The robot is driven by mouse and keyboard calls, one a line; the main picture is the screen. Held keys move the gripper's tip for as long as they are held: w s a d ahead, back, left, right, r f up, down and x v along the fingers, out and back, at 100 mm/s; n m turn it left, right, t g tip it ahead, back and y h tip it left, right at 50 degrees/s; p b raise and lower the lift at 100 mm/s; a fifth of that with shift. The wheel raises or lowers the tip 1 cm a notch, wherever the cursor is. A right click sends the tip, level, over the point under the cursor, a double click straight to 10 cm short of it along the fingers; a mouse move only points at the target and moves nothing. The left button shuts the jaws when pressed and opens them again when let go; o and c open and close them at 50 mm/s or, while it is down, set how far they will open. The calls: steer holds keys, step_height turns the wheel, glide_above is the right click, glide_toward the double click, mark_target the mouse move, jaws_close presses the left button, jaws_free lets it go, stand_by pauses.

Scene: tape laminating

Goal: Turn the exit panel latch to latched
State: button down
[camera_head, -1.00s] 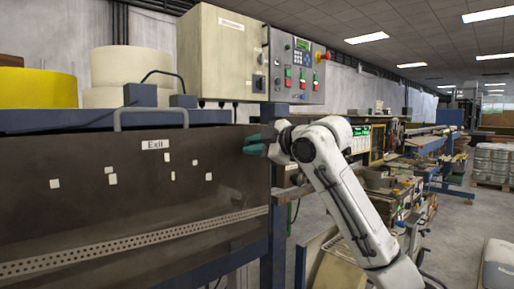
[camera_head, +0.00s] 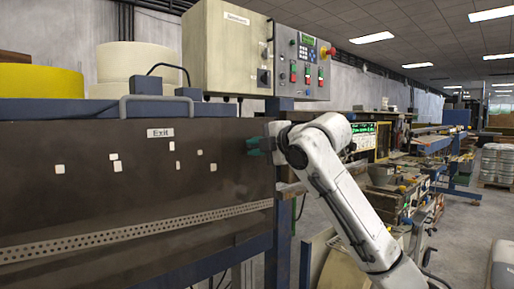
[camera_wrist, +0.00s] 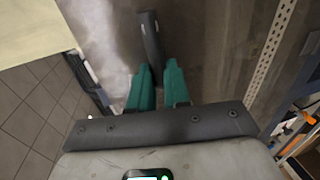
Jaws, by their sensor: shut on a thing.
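The exit panel (camera_head: 110,200) is a large dark sheet with an "Exit" label (camera_head: 160,133) near its top edge. My gripper (camera_head: 256,146) is at the panel's upper right corner, with its green fingers pointing left. In the wrist view, the latch (camera_wrist: 150,38) shows as a dark, rounded bar, with its near end between the green fingertips of my gripper (camera_wrist: 158,75). The fingers are shut on that end. The latch's pivot and any position marking cannot be made out. In the head view my fingers cover most of the latch.
A control box (camera_head: 302,65) with buttons and a red knob is above my gripper. A blue frame post (camera_head: 283,235) stands right of the panel. Benches with equipment lie further right, beside open floor.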

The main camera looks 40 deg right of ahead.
stand_by(0.3)
steer(key=c, duration=1.1)
jaws_free()
steer(key=s+r+b, duration=0.1)
steer(key=s+r, duration=0.1)
steer(key=s, duration=0.8)
steer(key=shift+s+d+b, duration=0.15)
steer(key=shift+s+b, duration=0.15)
